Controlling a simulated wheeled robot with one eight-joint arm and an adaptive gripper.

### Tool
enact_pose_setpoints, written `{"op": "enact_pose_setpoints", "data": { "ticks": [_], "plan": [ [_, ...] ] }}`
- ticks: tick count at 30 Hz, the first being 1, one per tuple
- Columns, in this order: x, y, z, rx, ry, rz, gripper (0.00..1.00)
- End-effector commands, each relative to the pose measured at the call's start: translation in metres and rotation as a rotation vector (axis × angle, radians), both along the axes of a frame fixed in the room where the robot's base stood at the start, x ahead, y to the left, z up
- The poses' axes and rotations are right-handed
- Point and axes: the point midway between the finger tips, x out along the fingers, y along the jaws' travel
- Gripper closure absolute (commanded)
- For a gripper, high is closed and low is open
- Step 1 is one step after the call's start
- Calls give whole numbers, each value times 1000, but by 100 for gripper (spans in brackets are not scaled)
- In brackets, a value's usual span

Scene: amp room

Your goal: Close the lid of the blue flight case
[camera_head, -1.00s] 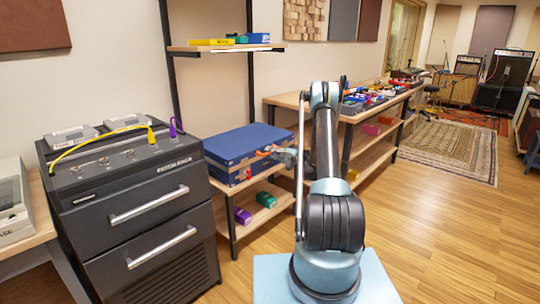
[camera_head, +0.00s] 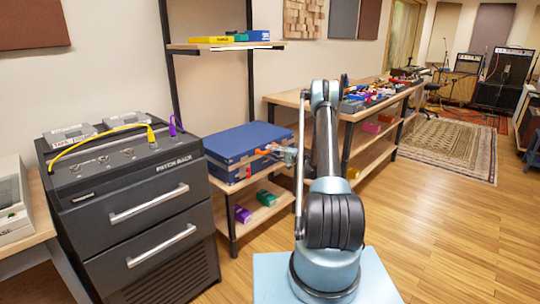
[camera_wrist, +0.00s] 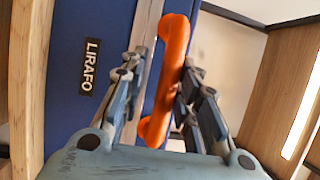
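The blue flight case (camera_head: 243,143) lies flat on the top board of a low wooden shelf. In the head view its lid looks down on the base, with a seam along the front; a small gap cannot be ruled out. In the wrist view I see its blue side (camera_wrist: 72,60) with a "LIRAFO" label, a metal edge strip and an orange handle (camera_wrist: 172,70). My gripper (camera_wrist: 166,75) has one finger on each side of the handle. The fingers are apart, with a gap on the left. It also shows at the case's front in the head view (camera_head: 283,153).
A dark patch rack (camera_head: 140,220) stands left of the shelf, with cables on top. Purple and green boxes (camera_head: 266,198) lie on the lower board. A long workbench (camera_head: 285,99) with many small items stands behind my arm.

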Motion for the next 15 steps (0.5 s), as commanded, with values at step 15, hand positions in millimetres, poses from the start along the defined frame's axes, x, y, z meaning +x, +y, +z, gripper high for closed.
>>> {"op": "enact_pose_setpoints", "data": {
  "ticks": [15],
  "plan": [
    [-36, -80, -7, -1, 1, -3, 75]
  ]
}}
